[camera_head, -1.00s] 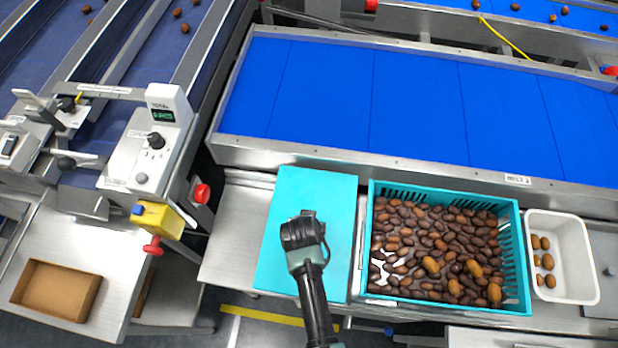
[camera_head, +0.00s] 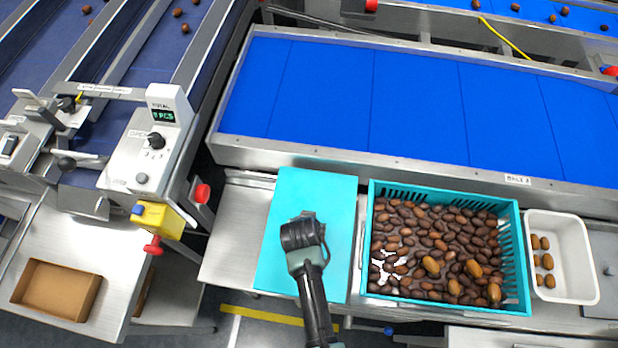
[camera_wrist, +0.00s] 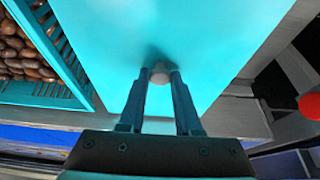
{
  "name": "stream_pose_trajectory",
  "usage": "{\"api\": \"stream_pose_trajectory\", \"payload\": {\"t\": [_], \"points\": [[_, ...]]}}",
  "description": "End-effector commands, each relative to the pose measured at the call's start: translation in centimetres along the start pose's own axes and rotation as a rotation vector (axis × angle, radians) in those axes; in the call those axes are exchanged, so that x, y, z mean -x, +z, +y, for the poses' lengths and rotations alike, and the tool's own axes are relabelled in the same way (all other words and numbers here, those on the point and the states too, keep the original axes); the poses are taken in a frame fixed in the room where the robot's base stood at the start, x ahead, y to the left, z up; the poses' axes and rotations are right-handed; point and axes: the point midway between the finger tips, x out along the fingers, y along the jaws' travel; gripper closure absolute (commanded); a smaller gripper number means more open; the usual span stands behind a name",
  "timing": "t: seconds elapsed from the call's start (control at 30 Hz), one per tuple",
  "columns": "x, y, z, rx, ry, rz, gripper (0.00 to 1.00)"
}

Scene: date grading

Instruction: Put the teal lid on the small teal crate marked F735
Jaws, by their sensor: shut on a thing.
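The teal lid (camera_head: 335,199) is a flat panel left of the teal crate in the head view, over the steel bench. It also fills the middle of the wrist view (camera_wrist: 215,40). My gripper (camera_wrist: 159,76) is shut on the lid's pale round knob (camera_wrist: 159,77). In the head view my gripper (camera_head: 302,236) is over the lid's middle and hides the knob. The teal crate (camera_head: 519,255) is open and holds many brown dates. It also shows at the left of the wrist view (camera_wrist: 62,62). I cannot read a mark on it. Whether the lid touches the bench is unclear.
A white tray (camera_head: 592,285) with a few dates stands right of the crate. A blue conveyor (camera_head: 415,100) runs behind. A grading machine (camera_head: 140,150) with a yellow switch box (camera_head: 160,217) is at the left. A shallow brown box (camera_head: 90,297) lies at lower left.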

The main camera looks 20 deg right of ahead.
Motion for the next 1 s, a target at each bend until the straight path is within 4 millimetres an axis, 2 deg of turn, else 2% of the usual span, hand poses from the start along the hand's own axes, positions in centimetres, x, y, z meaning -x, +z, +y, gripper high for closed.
{"api": "stream_pose_trajectory", "payload": {"t": [1.0], "points": [[-0.92,0.32,-0.02,0.000,-0.001,0.001,1.00]]}}
